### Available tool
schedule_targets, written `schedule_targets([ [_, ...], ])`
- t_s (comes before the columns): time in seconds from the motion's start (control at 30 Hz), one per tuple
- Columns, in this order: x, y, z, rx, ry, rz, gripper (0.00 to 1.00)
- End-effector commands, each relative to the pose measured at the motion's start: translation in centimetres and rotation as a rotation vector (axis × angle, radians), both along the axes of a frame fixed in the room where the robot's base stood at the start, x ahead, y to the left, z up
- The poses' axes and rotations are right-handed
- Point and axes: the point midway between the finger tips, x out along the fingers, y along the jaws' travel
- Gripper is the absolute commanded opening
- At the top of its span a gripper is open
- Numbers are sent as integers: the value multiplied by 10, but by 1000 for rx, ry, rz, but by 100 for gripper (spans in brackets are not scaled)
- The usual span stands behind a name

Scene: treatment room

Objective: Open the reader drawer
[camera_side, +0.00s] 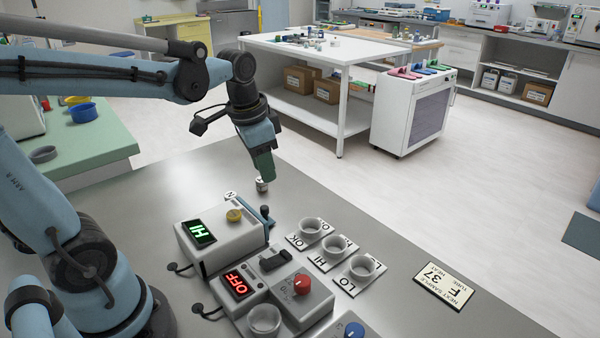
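My gripper (262,174) points down above the worktop, just behind that handle and apart from the yellow knob. A small pale piece (262,186) shows at its tip; I cannot tell whether it is held or part of the fingers. The finger gap is not visible.
In front is a second device with a red "OFF" display (239,284), a red knob (302,284) and a grey cup (264,319). Several labelled cups (333,246) stand right of the devices. A sign (446,286) lies farther right. The worktop between is bare.

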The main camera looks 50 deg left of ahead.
Motion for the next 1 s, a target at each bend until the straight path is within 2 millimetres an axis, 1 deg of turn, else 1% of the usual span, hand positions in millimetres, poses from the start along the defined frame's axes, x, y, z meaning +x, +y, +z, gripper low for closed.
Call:
schedule_targets([
  [0.03,6,9,0,1,42,-20,33],
  [0.2,15,28,-3,-10,158,-95,33],
  [0.33,17,35,-5,-20,203,-127,33],
  [0.53,18,37,-13,-24,217,-138,33],
  [0.67,18,37,-27,-23,215,-138,33],
  [1.0,18,37,-77,-23,213,-137,33],
])
